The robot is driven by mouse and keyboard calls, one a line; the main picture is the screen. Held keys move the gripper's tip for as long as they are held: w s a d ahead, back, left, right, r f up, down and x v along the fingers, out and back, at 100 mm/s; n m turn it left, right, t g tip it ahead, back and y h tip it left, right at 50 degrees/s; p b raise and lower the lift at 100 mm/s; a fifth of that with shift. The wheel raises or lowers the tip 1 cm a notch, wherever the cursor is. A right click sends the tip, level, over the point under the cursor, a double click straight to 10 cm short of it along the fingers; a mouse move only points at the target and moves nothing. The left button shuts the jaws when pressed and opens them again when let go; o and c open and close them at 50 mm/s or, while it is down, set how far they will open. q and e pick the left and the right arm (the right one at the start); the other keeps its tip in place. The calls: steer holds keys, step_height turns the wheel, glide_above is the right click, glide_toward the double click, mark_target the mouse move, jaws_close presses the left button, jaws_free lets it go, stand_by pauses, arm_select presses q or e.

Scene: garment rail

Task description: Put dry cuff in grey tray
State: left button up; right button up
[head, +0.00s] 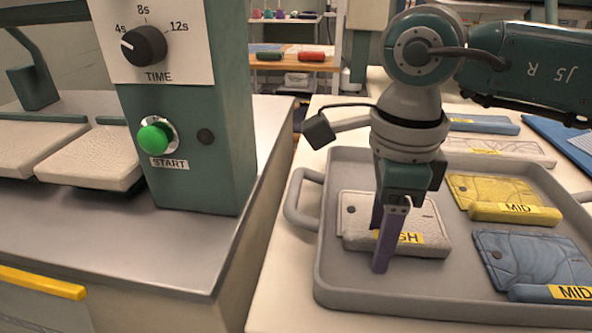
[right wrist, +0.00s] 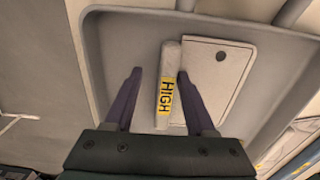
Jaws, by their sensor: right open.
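A white cuff (head: 425,215) with a yellow HIGH label lies flat at the left of the grey tray (head: 420,300). Its thick labelled edge (right wrist: 166,90) shows in the right wrist view. My right gripper (head: 385,250) points down over this cuff and hides part of it and of the label. In the right wrist view the jaws (right wrist: 159,73) are open, with purple fingers on either side of the labelled edge. Contact cannot be told. A yellow cuff (head: 495,192) and a blue cuff (head: 530,262), both labelled MID, lie at the tray's right. My left gripper is not in view.
A green press column (head: 205,100) with a time knob (head: 143,46) and green start button (head: 156,137) stands left, beside white padded boards (head: 92,168). More cuffs (head: 497,150) lie behind, at the tray's far side. A blue board (head: 570,140) lies far right.

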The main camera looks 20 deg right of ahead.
step_height(320, 180, up, 12)
steer(key=shift+r, duration=0.2)
stand_by(0.4)
